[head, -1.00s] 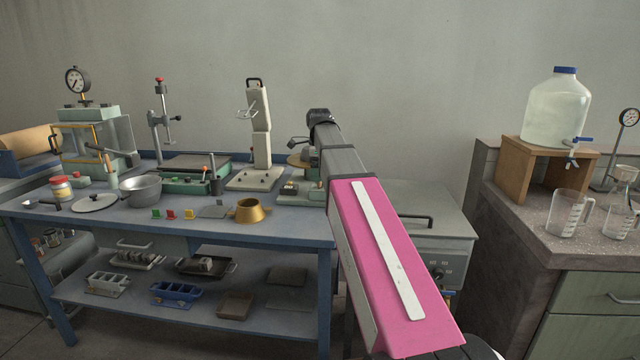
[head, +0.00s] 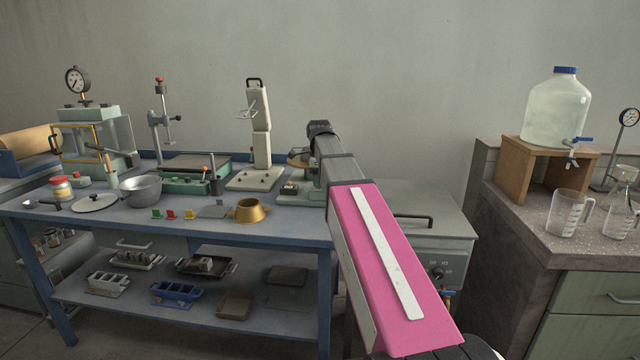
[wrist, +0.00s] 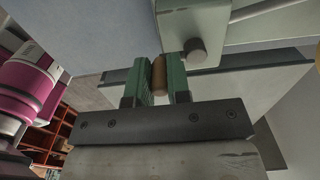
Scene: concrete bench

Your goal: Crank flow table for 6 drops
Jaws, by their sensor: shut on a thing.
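The flow table (head: 298,160), with a brown round top, stands at the right end of the blue bench, partly hidden behind my arm. In the wrist view my gripper (wrist: 160,80) has its green fingers closed on a brown cylindrical crank handle (wrist: 159,74). The handle sits beside a pale crank part with a round grey knob (wrist: 195,49). In the head view my gripper and the crank handle are hidden behind my arm.
Left of the flow table on the blue bench (head: 280,231) are a brass ring mould (head: 249,211), a tall white stand (head: 261,150) and a metal bowl (head: 141,190). A lidded grey bath (head: 425,205) stands close to the right of my arm.

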